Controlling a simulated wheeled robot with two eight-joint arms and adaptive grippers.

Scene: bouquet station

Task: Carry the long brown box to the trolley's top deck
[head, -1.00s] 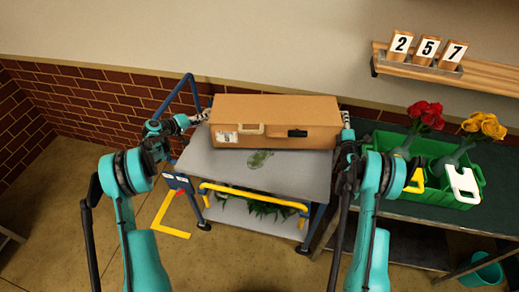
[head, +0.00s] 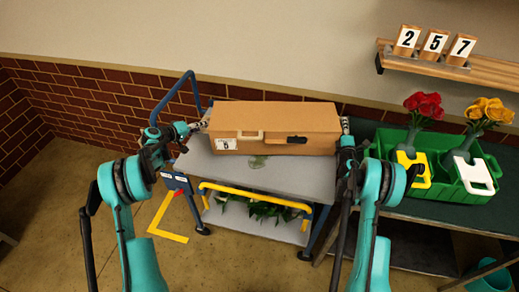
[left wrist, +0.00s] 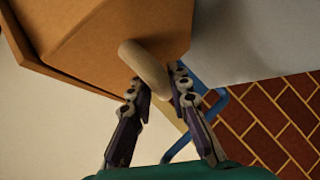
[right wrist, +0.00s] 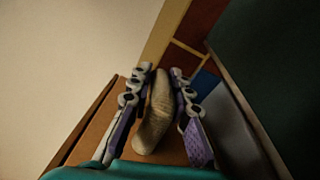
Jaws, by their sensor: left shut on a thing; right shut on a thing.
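The long brown box (head: 285,118) is over the trolley's grey top deck (head: 225,165), level, between my two grippers. I cannot tell whether it touches the deck. My left gripper (head: 203,126) is at the box's left end, and in the left wrist view its fingers close on a pale rounded handle (left wrist: 145,68) of the box. My right gripper (head: 346,128) is at the right end. In the right wrist view its fingers close on a similar handle (right wrist: 156,110). A tag and a pale handle show on the box's front.
A green crate (head: 437,180) with red flowers (head: 425,105) and yellow flowers (head: 490,111) stands on the dark table at the right. Number blocks sit on a wall shelf (head: 455,67). A yellow rail (head: 255,196) and a lower deck with greenery are on the trolley's front.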

